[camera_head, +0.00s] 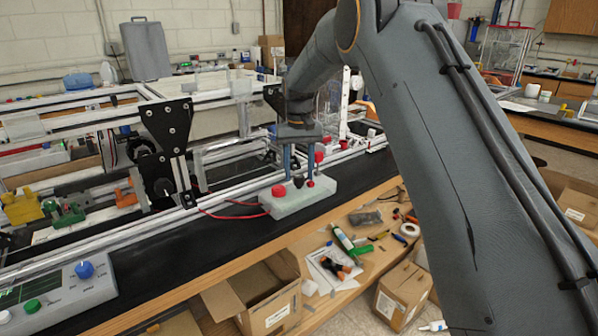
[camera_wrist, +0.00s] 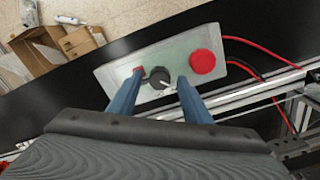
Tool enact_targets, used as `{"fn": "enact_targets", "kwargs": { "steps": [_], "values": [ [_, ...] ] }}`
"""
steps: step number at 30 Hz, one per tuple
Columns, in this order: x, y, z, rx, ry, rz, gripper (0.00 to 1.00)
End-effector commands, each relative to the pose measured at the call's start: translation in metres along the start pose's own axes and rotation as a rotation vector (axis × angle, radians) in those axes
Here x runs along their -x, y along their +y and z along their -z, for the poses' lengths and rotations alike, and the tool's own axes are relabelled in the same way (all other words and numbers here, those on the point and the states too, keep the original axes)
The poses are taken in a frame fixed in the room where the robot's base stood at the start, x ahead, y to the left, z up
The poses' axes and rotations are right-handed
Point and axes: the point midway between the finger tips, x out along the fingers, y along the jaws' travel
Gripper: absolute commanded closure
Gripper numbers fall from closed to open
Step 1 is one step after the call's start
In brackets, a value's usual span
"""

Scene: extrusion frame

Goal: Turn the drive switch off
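A pale grey-green control box (camera_head: 292,206) sits on the black bench top beside the aluminium rail. It also shows in the wrist view (camera_wrist: 110,77). It carries a large red button (camera_wrist: 202,61), a black rotary knob (camera_wrist: 158,75) with a pale mark, and a small red part (camera_wrist: 138,68). The knob looks like the drive switch; I cannot read any label or its setting. My gripper (camera_head: 299,179) points down over the box. Its two blue fingers are apart, one on each side of the knob in the wrist view (camera_wrist: 161,79). I cannot tell whether either finger touches it.
Red cables (camera_head: 232,214) run from the box along the rail. The extrusion frame with a black bracket (camera_head: 168,125) stands to the left. Another panel (camera_head: 95,288) with a blue knob (camera_head: 85,269) is at the near left. Bare black bench lies between.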

Motion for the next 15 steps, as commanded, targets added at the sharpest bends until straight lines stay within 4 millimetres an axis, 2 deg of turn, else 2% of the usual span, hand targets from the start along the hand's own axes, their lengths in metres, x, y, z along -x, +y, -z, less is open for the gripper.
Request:
{"fn": "enact_targets", "kwargs": {
  "steps": [8, 15],
  "values": [
    [0.002, 0.0, 0.0, -0.001, 0.0, 0.0, 0.56],
    [0.033, 0.0, 0.001, 0.0, 0.003, 0.0, 0.56]
  ]
}}
